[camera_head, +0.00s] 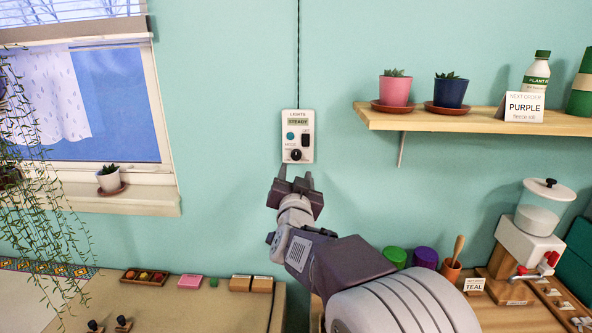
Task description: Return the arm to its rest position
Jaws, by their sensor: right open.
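My right arm comes in from the lower right and reaches up to the wall. Its gripper (295,175) is open and empty, with its two fingers pointing up just below the lights control box (299,136). The box is white, fixed to the teal wall, and has a small display reading "STEADY", a teal button, a dark switch and a black knob. A cable runs up from it. The fingertips look close under the box; whether they touch it I cannot tell. My left gripper is not in view.
A wooden shelf (450,121) with potted succulents, a bottle and a "PURPLE" sign (524,106) is at upper right. A dispenser (530,225) stands on the right counter beside a "TEAL" card (474,285). A table (215,312) with small blocks is at lower left.

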